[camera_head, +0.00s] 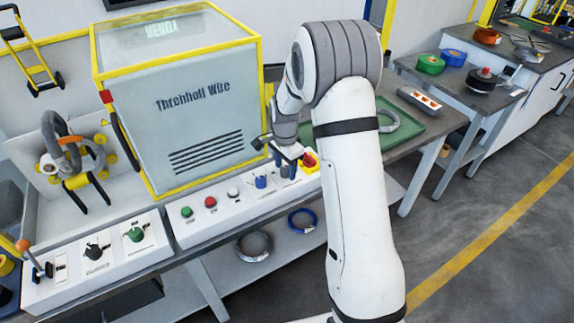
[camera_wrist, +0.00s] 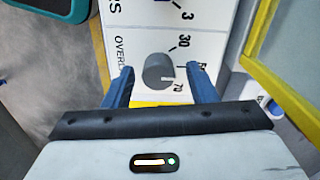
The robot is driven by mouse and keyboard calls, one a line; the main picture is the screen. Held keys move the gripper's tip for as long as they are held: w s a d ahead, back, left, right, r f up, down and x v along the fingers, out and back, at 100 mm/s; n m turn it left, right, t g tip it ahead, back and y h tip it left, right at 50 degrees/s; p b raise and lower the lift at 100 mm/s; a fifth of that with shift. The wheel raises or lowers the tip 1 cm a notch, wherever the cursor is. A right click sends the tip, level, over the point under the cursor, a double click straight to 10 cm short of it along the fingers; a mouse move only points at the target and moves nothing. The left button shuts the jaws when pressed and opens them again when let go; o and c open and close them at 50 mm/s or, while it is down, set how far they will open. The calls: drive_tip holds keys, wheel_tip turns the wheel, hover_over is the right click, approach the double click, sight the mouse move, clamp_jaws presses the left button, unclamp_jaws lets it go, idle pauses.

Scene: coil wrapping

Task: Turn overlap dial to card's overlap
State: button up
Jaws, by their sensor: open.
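The overlap dial is a grey round knob (camera_wrist: 157,73) on a white panel in the wrist view, labelled "OVERL…" with 30, 50 partly covered, and 70 around its right side. A pale mark shows on its lower right edge, towards the 50–70 side; the exact setting is hard to read. My gripper (camera_wrist: 161,70) is open, with one blue finger on each side of the dial and gaps between. In the head view the dial (camera_head: 285,171) sits below my gripper (camera_head: 287,154), near the panel's right end. I cannot make out the card with the overlap value.
A blue knob (camera_head: 261,181), a white button (camera_head: 233,192), a red button (camera_head: 210,202) and a green button (camera_head: 187,212) line the panel left of the dial. A red-and-yellow button (camera_head: 309,160) is close on the right. The yellow-framed machine (camera_head: 180,105) stands right behind.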

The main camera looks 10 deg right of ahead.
drive_tip(key=shift+c, duration=0.4)
drive_tip(key=c, duration=0.9)
drive_tip(key=shift+w+r+n, duration=0.1)
drive_tip(key=shift+n, duration=0.5)
drive_tip(key=n+b, duration=0.2)
drive_tip(key=n, duration=0.3)
drive_tip(key=n+b, duration=0.1)
drive_tip(key=n, duration=0.4)
drive_tip(key=shift+n, duration=0.3)
drive_tip(key=shift+r, duration=0.1)
idle(0.4)
